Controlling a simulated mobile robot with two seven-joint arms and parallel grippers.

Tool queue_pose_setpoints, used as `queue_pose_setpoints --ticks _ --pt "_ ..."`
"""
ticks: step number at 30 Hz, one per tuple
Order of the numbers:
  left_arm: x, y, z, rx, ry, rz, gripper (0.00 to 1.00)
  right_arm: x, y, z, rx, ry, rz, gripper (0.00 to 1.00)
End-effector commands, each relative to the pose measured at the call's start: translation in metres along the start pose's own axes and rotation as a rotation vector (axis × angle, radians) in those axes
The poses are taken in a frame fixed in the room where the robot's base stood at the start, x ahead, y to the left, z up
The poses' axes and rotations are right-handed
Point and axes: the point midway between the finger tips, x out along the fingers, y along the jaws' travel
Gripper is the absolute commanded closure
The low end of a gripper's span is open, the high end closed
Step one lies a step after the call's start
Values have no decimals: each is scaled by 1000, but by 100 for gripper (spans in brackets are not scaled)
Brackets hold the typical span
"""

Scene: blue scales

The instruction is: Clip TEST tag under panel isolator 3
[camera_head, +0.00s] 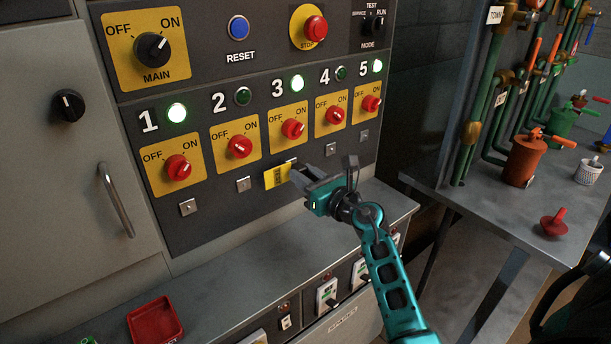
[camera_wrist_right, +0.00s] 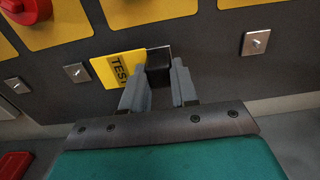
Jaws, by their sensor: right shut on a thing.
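The yellow TEST tag (camera_head: 277,176) is at the panel below isolator 3 (camera_head: 293,129), a red knob on a yellow plate. In the wrist view the tag (camera_wrist_right: 112,70) shows its TEST lettering sideways, with a dark block (camera_wrist_right: 158,60) at its right edge. My right gripper (camera_head: 297,174) is shut on the tag by this dark end, close to the panel face. In the wrist view its fingers (camera_wrist_right: 158,85) stand either side of the block. The metal clip under isolator 3 is hidden; I cannot tell whether the tag touches it. My left gripper is not in view.
Small metal clips sit under isolators 1 (camera_head: 188,207), 2 (camera_head: 243,184), 4 (camera_head: 331,149) and 5 (camera_head: 364,135). A grey ledge (camera_head: 245,262) runs below the panel, with a red tray (camera_head: 155,321). A pipe bench (camera_head: 500,205) stands at right.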

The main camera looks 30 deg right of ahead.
Motion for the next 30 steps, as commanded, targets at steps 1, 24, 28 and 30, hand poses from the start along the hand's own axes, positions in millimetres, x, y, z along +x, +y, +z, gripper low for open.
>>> queue_pose_setpoints --ticks 1,24,28,30 --pt "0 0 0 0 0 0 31 1 0 0 0 -1 0 100" --pt "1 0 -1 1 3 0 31 12 0 0 0 -1 0 53" --pt "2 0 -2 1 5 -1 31 12 0 0 0 -1 0 42" --pt "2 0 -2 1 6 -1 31 12 0 0 0 -1 0 42"
